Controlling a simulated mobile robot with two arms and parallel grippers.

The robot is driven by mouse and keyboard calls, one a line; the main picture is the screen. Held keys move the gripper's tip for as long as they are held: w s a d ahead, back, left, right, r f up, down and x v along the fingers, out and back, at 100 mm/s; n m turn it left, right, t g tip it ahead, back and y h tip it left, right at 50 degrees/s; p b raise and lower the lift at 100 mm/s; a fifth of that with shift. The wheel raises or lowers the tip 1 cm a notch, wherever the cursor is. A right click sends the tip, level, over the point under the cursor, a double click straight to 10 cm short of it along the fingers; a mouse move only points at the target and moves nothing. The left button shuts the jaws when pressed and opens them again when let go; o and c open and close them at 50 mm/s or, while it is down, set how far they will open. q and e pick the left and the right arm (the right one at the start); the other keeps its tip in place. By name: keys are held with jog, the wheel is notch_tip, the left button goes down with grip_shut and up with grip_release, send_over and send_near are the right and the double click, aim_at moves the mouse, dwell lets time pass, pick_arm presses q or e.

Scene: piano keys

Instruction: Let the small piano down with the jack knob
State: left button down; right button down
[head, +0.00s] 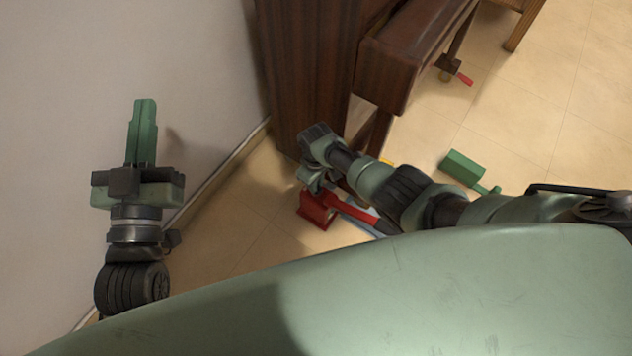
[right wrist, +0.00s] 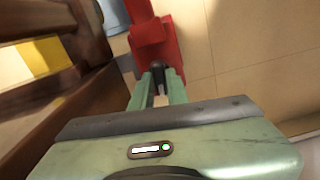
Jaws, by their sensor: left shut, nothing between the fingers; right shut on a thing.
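The small piano (head: 310,75) is dark brown wood and stands near the wall at the top of the head view. A red jack (head: 316,208) is on the floor at its near foot, partly hidden by my right arm. It also shows in the right wrist view (right wrist: 168,45). My right gripper (right wrist: 160,92) is shut on the dark jack knob (right wrist: 158,72), at the near end of the red jack; the fingers partly hide it. Whether the piano rests on the jack is hidden. My left gripper (head: 145,103) is shut and empty, beside the wall, away from the piano.
A white wall (head: 90,60) with a baseboard runs along the left. A green object (head: 463,168) and a red-handled tool (head: 463,78) are to the right. A yellow thing (right wrist: 45,58) shows beyond the brown wood. Tiled floor (head: 540,110) is open at right.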

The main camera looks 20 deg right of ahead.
pick_arm(q)
jog(key=shift+f, duration=0.2)
pick_arm(e)
jog(key=shift+s+n, duration=0.1)
jog(key=shift+n, duration=0.4)
jog(key=c, duration=1.4)
grip_release()
